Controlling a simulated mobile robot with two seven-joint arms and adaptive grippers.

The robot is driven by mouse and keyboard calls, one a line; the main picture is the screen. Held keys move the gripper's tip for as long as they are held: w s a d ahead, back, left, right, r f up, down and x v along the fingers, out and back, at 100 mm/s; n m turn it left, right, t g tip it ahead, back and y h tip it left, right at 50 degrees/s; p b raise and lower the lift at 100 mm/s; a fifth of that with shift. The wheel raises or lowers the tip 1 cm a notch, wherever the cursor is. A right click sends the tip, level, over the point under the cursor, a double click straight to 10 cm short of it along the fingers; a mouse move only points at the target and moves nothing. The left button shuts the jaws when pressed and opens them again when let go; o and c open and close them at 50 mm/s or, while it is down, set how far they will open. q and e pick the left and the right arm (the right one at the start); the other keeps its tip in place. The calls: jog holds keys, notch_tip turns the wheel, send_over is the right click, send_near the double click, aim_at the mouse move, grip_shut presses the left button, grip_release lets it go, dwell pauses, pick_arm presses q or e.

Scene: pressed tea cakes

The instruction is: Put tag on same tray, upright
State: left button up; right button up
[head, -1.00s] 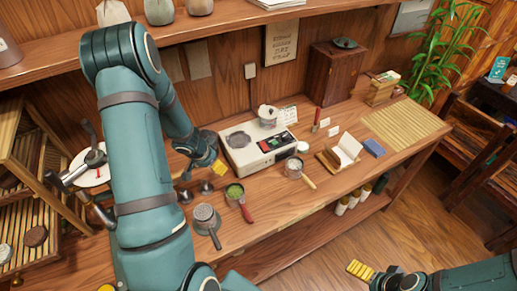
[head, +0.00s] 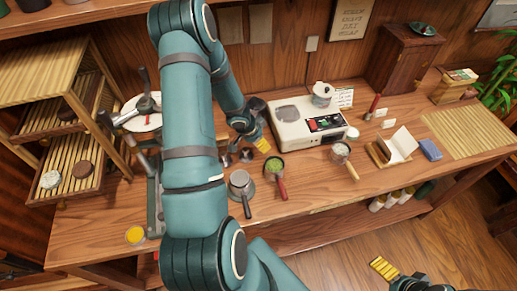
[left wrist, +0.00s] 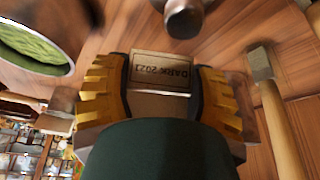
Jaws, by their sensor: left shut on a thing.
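My left gripper (head: 262,143) is shut on a small tan tag (left wrist: 160,72) printed "DARK 2023", its text upside down in the left wrist view. In the head view the gripper is over the bench, just left of the scale, and the tag cannot be made out. A slatted rack at the left holds a lower tray (head: 93,184) with a dark brown cake (head: 82,169) and a pale cake (head: 50,179). A higher tray (head: 45,124) has a dark cake (head: 66,107), partly behind the post. My right gripper (head: 384,268) is low over the floor, its finger gap unclear.
A lever press (head: 146,106) stands between the rack and my left arm. The white scale (head: 290,123), green-filled pan (head: 274,166) and grey pan (head: 240,182) are close to my left gripper. A bamboo mat (head: 470,132) lies bare at the right.

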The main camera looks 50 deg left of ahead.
aim_at(258, 151)
pick_arm(q)
jog(key=shift+f+b, duration=1.7)
jog(key=shift+f, duration=0.1)
jog(key=shift+f, duration=0.1)
jog(key=shift+f, duration=0.15)
jog(key=o, duration=0.7)
jog(key=shift+p+v, duration=2.95)
jog(key=shift+v, duration=3.25)
